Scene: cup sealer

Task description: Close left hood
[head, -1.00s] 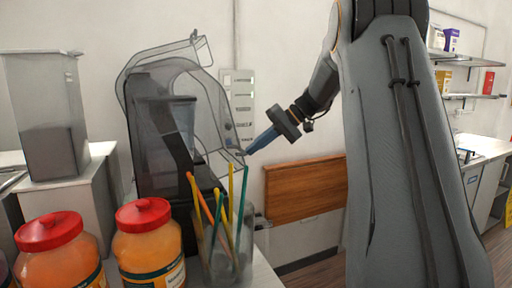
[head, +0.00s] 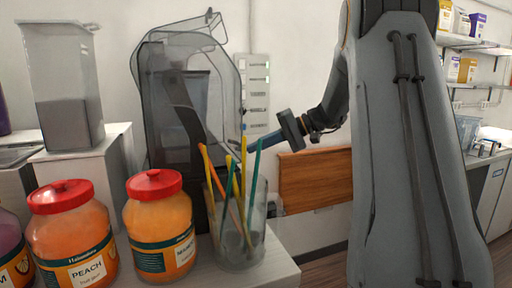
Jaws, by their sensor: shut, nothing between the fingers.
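The blender-like machine (head: 172,125) stands at the back of the counter in the head view. Its clear grey hood (head: 218,72) hangs around the dark body, with its front side reaching low on the right; a clear flap with a handle (head: 200,30) stands up at its top. My gripper (head: 246,150) is shut and empty, its blue fingers pointing left at the lower right edge of the hood. I cannot tell whether they touch it. The straws partly hide the fingertips and the hood's lower edge.
A glass of colored straws (head: 238,235) stands in front of the machine. Jars with red lids, a peach one (head: 72,240) and a mango one (head: 160,232), stand front left. A clear container (head: 65,90) is on a white box. A wooden panel (head: 314,180) is right of the counter.

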